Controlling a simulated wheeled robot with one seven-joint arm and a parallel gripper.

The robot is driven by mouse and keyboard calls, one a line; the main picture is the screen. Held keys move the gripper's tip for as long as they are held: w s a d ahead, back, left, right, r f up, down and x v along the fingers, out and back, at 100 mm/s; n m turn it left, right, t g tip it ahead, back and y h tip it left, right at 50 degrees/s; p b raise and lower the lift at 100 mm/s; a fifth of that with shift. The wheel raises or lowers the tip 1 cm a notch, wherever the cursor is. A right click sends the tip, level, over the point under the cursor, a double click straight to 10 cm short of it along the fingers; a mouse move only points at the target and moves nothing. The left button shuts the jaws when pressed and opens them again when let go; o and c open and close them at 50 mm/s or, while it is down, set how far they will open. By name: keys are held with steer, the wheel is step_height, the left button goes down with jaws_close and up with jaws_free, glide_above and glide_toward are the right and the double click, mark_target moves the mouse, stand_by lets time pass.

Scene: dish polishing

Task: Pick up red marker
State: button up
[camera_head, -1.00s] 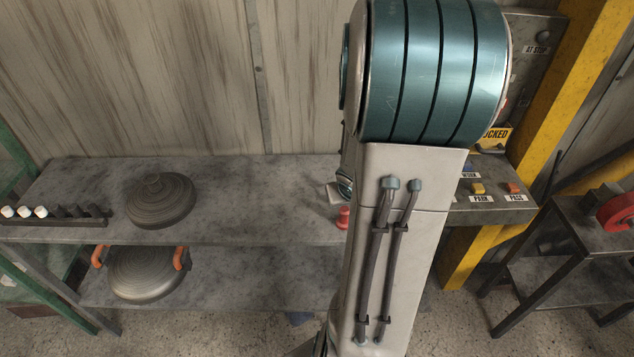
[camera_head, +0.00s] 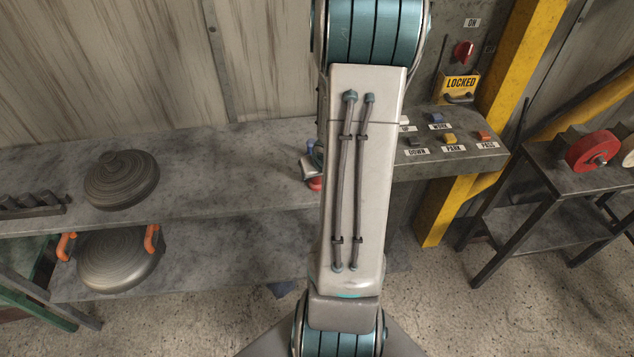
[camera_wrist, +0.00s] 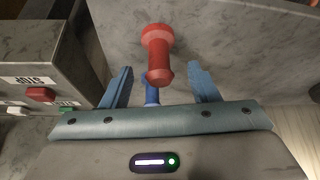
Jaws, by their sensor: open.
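The red marker (camera_wrist: 157,52) is a small knobbed piece with a wide head and narrower stem. In the wrist view it lies between and a little beyond the fingertips of my open gripper (camera_wrist: 160,73), with gaps on both sides. In the head view the red marker (camera_head: 314,184) is near the front edge of the grey shelf (camera_head: 230,165), partly hidden by my arm. My gripper is mostly hidden there, and a finger shows just above the marker. Whether a finger touches the marker cannot be told.
A control box with a red stop button (camera_wrist: 41,95) is close on the left in the wrist view.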

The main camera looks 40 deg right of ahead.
steer(key=b+x, duration=0.2)
steer(key=x, duration=0.3)
steer(key=shift+w+d, duration=0.15)
steer(key=c, duration=1.1)
